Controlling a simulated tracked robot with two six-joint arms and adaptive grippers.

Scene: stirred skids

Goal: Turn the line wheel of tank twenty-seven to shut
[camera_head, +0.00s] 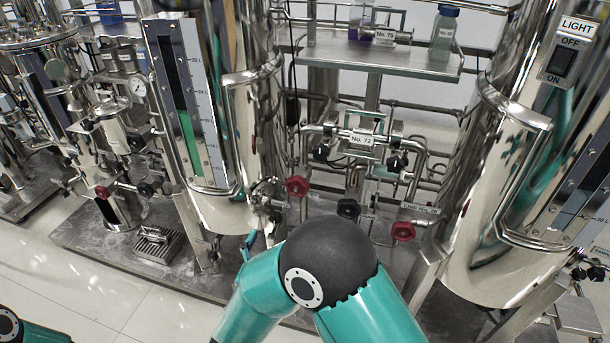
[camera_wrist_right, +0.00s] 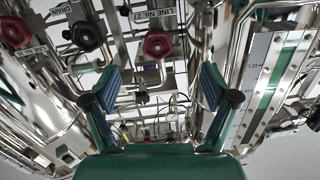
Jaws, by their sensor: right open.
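The red line wheel of tank twenty-seven (camera_wrist_right: 157,45) sits under a label reading LINE NO. 27 in the right wrist view. In the head view this red wheel (camera_head: 297,186) is beside the foot of the tank with the green level gauge (camera_head: 188,110). My right gripper (camera_wrist_right: 161,84) is open and empty; its blue-padded fingers point toward the wheel, which shows beyond and between them, not held. In the head view my right arm hides most of the right gripper (camera_head: 248,242); only a bit of blue shows. My left gripper is out of view.
A black wheel (camera_wrist_right: 87,37) labelled DRAIN and a darker red wheel (camera_wrist_right: 14,30) labelled as a line wheel are close by. In the head view the black wheel (camera_head: 348,209) and other red wheel (camera_head: 403,231) stand right of it. Pipes and a shelf (camera_head: 385,62) crowd behind.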

